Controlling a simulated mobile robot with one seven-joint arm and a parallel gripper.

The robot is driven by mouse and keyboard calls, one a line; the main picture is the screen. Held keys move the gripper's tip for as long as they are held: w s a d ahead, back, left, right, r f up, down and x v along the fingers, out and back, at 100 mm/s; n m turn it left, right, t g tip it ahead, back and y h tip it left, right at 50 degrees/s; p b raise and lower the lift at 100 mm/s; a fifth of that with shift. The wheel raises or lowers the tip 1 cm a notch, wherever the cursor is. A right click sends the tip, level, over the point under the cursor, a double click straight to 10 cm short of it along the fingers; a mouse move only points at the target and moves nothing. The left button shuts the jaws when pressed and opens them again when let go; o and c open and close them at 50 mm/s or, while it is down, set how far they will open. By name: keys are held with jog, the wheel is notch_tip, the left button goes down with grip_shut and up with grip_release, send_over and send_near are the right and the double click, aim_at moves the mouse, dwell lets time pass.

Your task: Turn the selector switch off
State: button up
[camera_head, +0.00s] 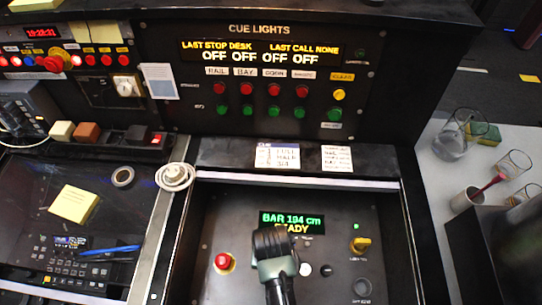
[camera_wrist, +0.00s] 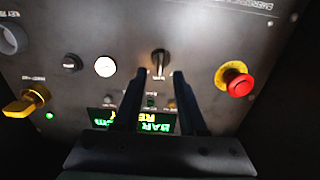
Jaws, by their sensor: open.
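The lower panel carries two turnable switches, and I cannot read which is labelled selector. A small lever switch (camera_wrist: 160,62) stands near the middle of the wrist view, its handle roughly upright in the picture. My gripper (camera_wrist: 158,76) is open, its two dark fingers on either side of this lever's line; contact cannot be told. In the head view my gripper (camera_head: 275,262) covers that lever. A yellow rotary switch (camera_head: 361,244) sits to the right, with a green lamp (camera_head: 356,226) lit above it. It also shows at left in the wrist view (camera_wrist: 27,101).
A red mushroom button (camera_head: 223,262) lies left of my gripper. A white button (camera_head: 305,269) and a small black knob (camera_head: 326,270) lie to its right. A lit display (camera_head: 291,222) is just behind. The cue lights panel (camera_head: 260,85) rises at the back.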

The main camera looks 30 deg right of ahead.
jog(key=shift+f, duration=1.8)
grip_shut()
